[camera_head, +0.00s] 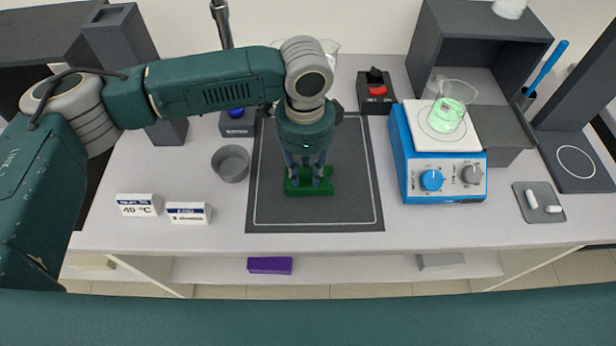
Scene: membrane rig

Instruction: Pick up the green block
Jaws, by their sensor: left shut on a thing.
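The green block (309,190) lies on a dark grey mat (345,215) with a pale outline, in the middle of the bench. My left gripper (308,178) points down from above with its fingers at the block. It is shut on the block, and the fingers hide part of its top. I cannot tell whether the block is clear of the mat. My right gripper is not in view.
A blue hotplate (445,190) with a beaker of green liquid (446,115) stands right of the mat. A grey bowl (231,163) and two label signs (138,205) are on the left. A red switch (377,90) sits behind. The mat's front is clear.

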